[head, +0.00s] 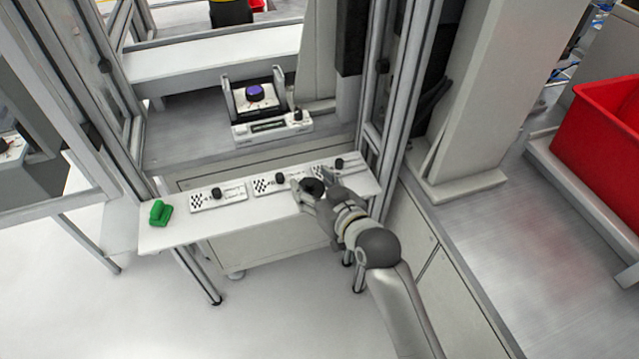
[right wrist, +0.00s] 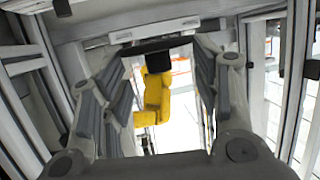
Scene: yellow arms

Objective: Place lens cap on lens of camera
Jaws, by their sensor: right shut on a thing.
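My right gripper (head: 311,187) is over the front edge of the white shelf, shut on a small dark round piece, which looks like the lens cap (head: 314,185). In the right wrist view the right gripper (right wrist: 168,48) has a dark flat piece (right wrist: 148,47) between its fingertips. A black round part with a purple face, which looks like the camera lens (head: 254,92), faces up in a bracketed fixture behind the shelf. It is up and left of the gripper, well apart from it. My left gripper is not in view.
The white shelf (head: 165,235) bears a green block (head: 160,213) and several checkered plates with black knobs, such as the left plate (head: 218,197). A metal post (head: 393,100) stands right of the fixture. A red bin (head: 600,135) is at far right. A yellow arm (right wrist: 153,98) shows beyond the fingers.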

